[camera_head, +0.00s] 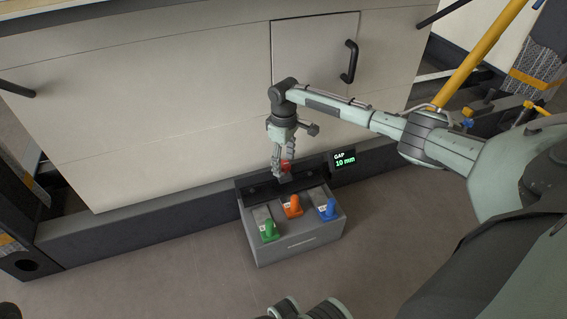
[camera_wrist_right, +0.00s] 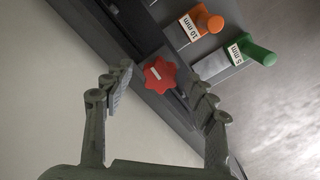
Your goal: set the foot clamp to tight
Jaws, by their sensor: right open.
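A red lobed knob (camera_wrist_right: 160,75) with a white bar mark sits at the dark rail in the right wrist view; I take it to be the foot clamp's knob. In the head view the red knob (camera_head: 286,166) is partly hidden by my right gripper (camera_head: 282,168). The right gripper is open and points down at the knob. In the right wrist view its fingers (camera_wrist_right: 161,82) stand apart on either side of the knob; I cannot tell whether they touch it. A display (camera_head: 344,161) beside it reads "GAP 10 mm".
A grey box (camera_head: 299,244) in front of the rail holds a green handle (camera_head: 269,231), an orange handle (camera_head: 293,206) and a blue handle (camera_head: 328,209). The wrist view shows labels "5 mm" by green and "10 mm" by orange. The cabinet (camera_head: 150,130) rises behind. Floor at left is clear.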

